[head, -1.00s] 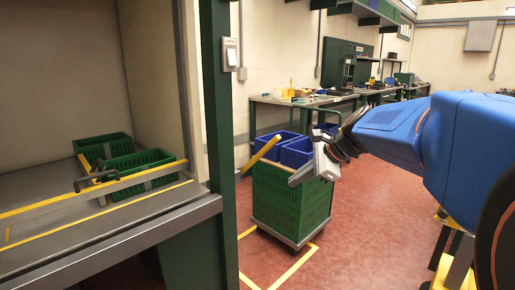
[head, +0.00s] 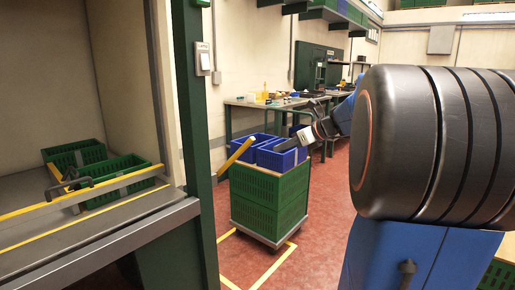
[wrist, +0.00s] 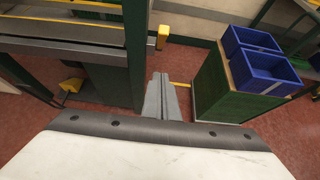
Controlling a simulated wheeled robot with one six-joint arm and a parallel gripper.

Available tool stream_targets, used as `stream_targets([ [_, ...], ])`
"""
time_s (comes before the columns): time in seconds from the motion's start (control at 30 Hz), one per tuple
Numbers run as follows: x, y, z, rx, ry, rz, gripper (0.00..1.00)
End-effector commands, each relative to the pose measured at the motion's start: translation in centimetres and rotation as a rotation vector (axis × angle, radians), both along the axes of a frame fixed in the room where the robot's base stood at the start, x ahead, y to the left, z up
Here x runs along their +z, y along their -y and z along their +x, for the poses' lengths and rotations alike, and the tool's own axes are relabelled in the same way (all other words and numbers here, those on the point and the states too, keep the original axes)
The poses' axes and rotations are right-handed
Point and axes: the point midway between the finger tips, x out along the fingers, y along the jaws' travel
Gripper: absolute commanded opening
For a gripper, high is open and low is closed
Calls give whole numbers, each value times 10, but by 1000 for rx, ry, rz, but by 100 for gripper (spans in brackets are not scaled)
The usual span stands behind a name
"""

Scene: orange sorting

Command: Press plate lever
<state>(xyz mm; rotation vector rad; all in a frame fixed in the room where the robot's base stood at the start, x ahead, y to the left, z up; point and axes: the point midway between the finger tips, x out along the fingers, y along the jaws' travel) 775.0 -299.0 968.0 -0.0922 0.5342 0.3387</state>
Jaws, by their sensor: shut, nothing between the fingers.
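A white switch plate (head: 204,60) with a small lever and a label above it is mounted on the dark green post of the booth at the left. The switch plate cannot be made out in the wrist view.
A green crate stack (head: 268,207) with blue bins (head: 282,155) stands on a cart right of the post. A tilted yellow bar (head: 239,152) shows left of the bins. Green crates (head: 122,175) sit in the booth. Red floor is clear between post and cart.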

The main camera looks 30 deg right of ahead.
Motion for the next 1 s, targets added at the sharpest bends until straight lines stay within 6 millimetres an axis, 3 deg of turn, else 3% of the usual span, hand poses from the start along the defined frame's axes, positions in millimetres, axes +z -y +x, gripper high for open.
stream_targets([
  [0.27,-13,-7,18,4,-2,0,0],
  [0.73,-54,-32,84,4,-2,0,0],
  [1.0,-28,-38,103,2,1,-2,0],
])
